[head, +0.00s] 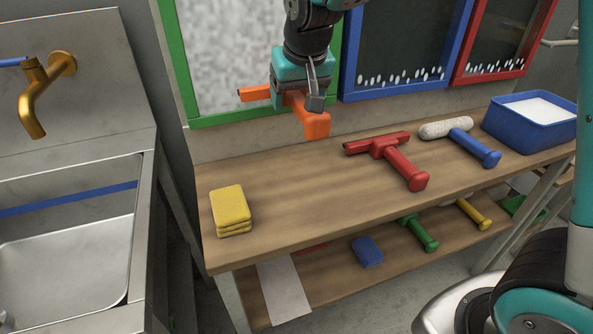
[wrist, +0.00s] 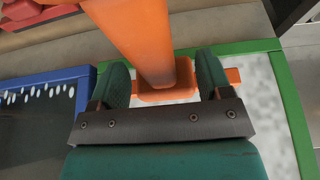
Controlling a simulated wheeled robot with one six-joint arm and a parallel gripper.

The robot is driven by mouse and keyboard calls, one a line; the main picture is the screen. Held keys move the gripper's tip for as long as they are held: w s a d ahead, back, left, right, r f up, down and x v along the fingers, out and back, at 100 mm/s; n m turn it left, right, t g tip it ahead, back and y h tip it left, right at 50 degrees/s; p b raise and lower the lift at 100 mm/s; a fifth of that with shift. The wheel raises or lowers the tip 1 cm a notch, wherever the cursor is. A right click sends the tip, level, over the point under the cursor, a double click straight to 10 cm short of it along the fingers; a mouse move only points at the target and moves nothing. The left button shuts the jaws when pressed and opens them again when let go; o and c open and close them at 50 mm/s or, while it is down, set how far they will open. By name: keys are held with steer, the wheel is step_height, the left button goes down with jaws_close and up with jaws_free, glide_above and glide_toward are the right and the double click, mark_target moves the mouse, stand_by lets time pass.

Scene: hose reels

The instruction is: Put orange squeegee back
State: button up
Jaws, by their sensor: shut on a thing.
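The orange squeegee (head: 316,124) is held in the air above the wooden bench, in front of the green-framed panel. My gripper (head: 293,97) is shut on it near its head, and the thick handle end points toward the head camera. In the wrist view the orange squeegee (wrist: 146,35) runs between the two green fingers of my gripper (wrist: 166,85), with its crossbar behind them. Part of the squeegee is hidden by my gripper. A red squeegee (head: 400,166) lies on the bench top, to the right of and below the held one.
The wooden bench (head: 285,190) also holds yellow sponges (head: 231,208), a blue-handled roller (head: 470,142) and a blue tub (head: 533,120). Its lower shelf (head: 335,285) has a green-handled tool (head: 420,233), a yellow-handled tool (head: 473,214) and a blue sponge (head: 367,252). The bench top between sponges and red squeegee is clear.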

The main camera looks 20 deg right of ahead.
steer(key=f+b, duration=0.1)
steer(key=f, duration=1.1)
steer(key=shift+d+f, duration=0.15)
steer(key=shift+d, duration=0.05)
steer(key=c, duration=0.9)
steer(key=shift+s+f, duration=0.1)
steer(key=shift+f, duration=2.25)
steer(key=o, duration=1.8)
steer(key=v, duration=1.2)
steer(key=s+a+r+n+g+y, duration=0.2)
steer(key=s+n, duration=0.1)
steer(key=s, duration=0.8)
steer(key=s+a+r+n+g+y, duration=0.2)
steer(key=s+r+n, duration=0.1)
steer(key=s, duration=0.9)
steer(key=shift+a+n+p, duration=0.3)
steer(key=shift+n, duration=0.2)
